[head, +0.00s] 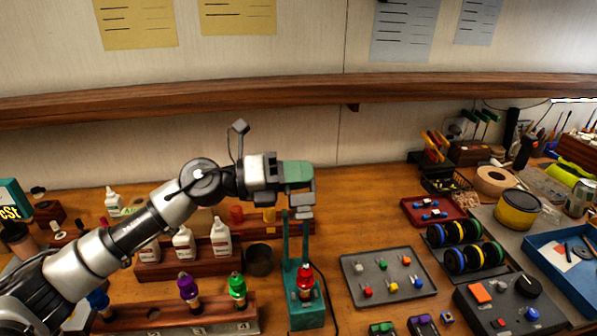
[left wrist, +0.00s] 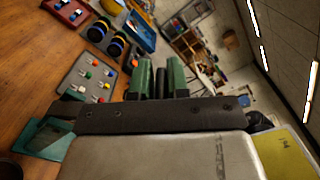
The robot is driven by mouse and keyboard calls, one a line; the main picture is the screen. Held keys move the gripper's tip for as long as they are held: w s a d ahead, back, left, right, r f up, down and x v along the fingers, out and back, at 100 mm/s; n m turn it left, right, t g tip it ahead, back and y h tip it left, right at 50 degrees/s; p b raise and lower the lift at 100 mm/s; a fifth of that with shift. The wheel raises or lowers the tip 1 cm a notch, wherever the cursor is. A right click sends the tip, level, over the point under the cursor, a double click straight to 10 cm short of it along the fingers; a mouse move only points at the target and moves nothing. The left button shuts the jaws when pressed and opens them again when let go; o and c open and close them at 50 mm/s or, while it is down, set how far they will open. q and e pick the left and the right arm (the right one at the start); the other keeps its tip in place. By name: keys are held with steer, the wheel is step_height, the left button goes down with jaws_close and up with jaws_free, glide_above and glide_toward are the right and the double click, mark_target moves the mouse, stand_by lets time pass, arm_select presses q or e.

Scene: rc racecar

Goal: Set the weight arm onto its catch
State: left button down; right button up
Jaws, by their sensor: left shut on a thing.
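A teal stand (head: 307,314) with upright posts and a red-topped piece (head: 305,278) on its base stands at the front centre of the bench. My left gripper (head: 299,172) is above the stand's posts, its green fingers pointing right. In the left wrist view the gripper (left wrist: 162,80) is shut on a dark bar (left wrist: 162,86), which looks like part of the weight arm. Grey blocks (head: 303,206) hang just below the fingers, near the post tops; whether they touch is unclear. The catch cannot be made out. My right gripper is not in view.
A grey tray of small coloured parts (head: 346,262) lies right of the stand. White bottles in a wooden rack (head: 160,269) and a front rack with coloured tops (head: 215,326) stand left. Black wheels with coloured rims (head: 460,233) lie further right. A wooden shelf (head: 250,95) spans the wall.

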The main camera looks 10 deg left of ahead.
mark_target(296, 212)
arm_select(q)
steer(key=s+f+m+b, duration=0.1)
steer(key=s+d+f+m+b, duration=0.1)
steer(key=s+m, duration=0.1)
steer(key=s+f+m+b, duration=0.1)
steer(key=s+m+b, duration=0.1)
steer(key=shift+s+d+f, duration=0.1)
steer(key=shift+d+f, duration=0.2)
steer(key=shift+d, duration=0.1)
steer(key=shift+s+d+f+m+b, duration=0.25)
steer(key=shift+s+f+m+b, duration=0.55)
steer(key=shift+m+b, duration=0.3)
steer(key=c, duration=1.4)
jaws_free()
steer(key=shift+f, duration=0.1)
steer(key=shift+o, duration=1.1)
steer(key=shift+s, duration=0.1)
steer(key=shift+r, duration=0.2)
